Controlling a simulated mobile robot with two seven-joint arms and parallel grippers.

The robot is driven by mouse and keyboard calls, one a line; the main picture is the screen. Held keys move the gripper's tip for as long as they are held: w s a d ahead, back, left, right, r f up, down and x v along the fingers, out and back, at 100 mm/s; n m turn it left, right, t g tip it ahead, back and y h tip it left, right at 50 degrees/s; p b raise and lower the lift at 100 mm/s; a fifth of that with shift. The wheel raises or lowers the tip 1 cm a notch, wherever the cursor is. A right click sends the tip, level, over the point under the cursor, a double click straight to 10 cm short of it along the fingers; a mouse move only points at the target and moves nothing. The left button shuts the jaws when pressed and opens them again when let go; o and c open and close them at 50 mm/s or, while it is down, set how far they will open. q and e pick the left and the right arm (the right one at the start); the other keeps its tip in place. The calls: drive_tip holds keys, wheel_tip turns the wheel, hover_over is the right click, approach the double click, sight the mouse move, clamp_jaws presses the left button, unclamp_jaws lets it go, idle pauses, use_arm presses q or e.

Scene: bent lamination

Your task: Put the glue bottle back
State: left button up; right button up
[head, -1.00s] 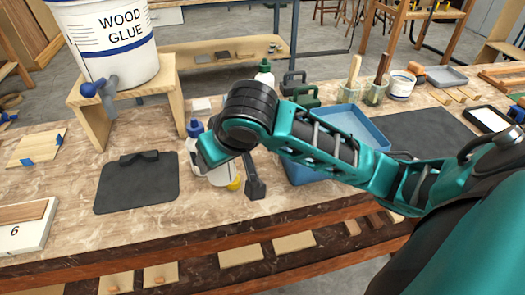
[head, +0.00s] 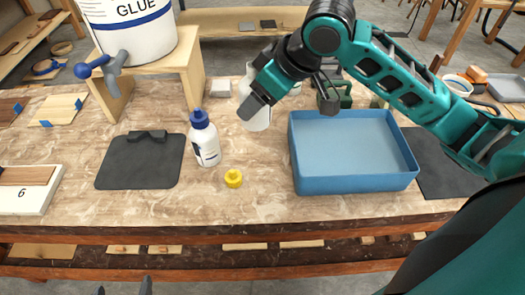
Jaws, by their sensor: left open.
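A white bottle with a blue cap and blue label (head: 206,143) stands upright on the bench, right of the dark mat. A second white bottle (head: 259,119) is at the fingers of my right gripper (head: 252,103), which comes in from the right. The gripper appears shut on it and hides much of its body; its top is hard to make out. I cannot tell whether its base touches the bench.
A blue tray (head: 355,184) stands right of the bottles, empty. A dark mat (head: 140,172) lies to the left. A wooden stand (head: 185,66) carries a big wood glue bucket (head: 135,30). A green tool (head: 336,98) sits behind the tray.

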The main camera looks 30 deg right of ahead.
sight(266, 122)
drive_tip(key=r+n, duration=0.1)
drive_tip(key=r, duration=0.1)
drive_tip(key=d+r+n+g+y, duration=0.1)
drive_tip(key=r+n, duration=0.1)
drive_tip(key=r, duration=0.1)
drive_tip(key=r+n+g+y+p, duration=0.1)
drive_tip(key=r+n, duration=0.1)
drive_tip(key=r, duration=0.1)
drive_tip(key=shift+d+r, duration=0.15)
drive_tip(key=shift+n, duration=0.3)
wheel_tip(266, 122, down, 15)
drive_tip(key=b, duration=0.3)
drive_tip(key=shift+f+b, duration=0.35)
drive_tip(key=shift+f, duration=2.05)
drive_tip(key=o, duration=1.3)
drive_tip(key=shift+f, duration=0.1)
drive_tip(key=p+v, duration=0.1)
drive_tip(key=v, duration=1.1)
drive_tip(key=shift+w+d, duration=0.1)
